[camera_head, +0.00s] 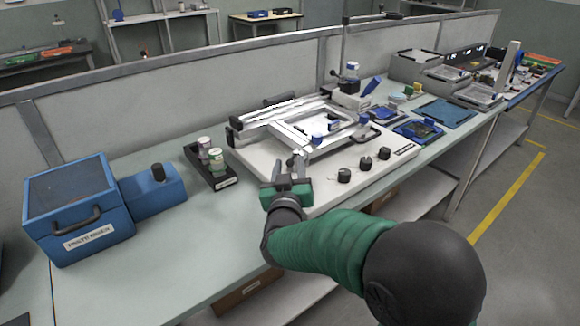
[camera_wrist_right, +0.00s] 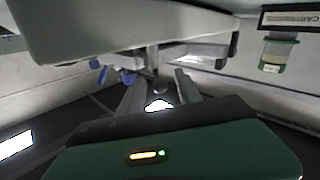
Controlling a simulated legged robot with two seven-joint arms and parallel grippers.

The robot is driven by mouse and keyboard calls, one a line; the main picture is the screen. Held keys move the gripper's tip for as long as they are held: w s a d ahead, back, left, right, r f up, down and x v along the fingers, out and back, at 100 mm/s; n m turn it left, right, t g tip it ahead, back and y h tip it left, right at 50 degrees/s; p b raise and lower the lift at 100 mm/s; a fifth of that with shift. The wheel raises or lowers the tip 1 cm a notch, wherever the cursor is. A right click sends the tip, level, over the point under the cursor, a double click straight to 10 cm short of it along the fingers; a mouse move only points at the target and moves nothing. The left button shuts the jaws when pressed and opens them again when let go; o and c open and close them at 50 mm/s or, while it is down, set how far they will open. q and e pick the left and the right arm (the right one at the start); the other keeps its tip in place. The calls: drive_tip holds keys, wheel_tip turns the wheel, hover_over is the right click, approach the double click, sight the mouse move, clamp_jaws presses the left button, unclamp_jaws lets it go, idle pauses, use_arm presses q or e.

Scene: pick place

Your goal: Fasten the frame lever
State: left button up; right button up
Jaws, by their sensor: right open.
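The printing fixture has a white base (camera_head: 265,155) carrying a light metal frame (camera_head: 285,128). Blue clamp pieces (camera_head: 317,140) sit on the frame's near side; blue pieces also show in the right wrist view (camera_wrist_right: 125,76). I cannot tell surely which part is the frame lever. My right gripper (camera_head: 298,164) is at the front edge of the fixture, fingers toward the frame. In the right wrist view its two fingers (camera_wrist_right: 160,96) are apart, with a small dark round knob (camera_wrist_right: 160,86) showing between or just beyond them. Contact cannot be told. My left gripper is not in view.
Black knobs (camera_head: 344,175) line the fixture's front, right of my gripper. A black tray (camera_head: 222,182) with jars (camera_head: 215,158) stands left of it. A blue box (camera_head: 80,215) is further left. Blue trays (camera_head: 418,130) lie right. The front-left bench (camera_head: 190,245) is clear.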

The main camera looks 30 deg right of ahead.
drive_tip(key=shift+w+d, duration=0.4)
drive_tip(key=shift+w, duration=0.05)
drive_tip(key=shift+a, duration=0.1)
drive_tip(key=shift+c, duration=0.7)
clamp_jaws()
drive_tip(key=shift+r, duration=0.1)
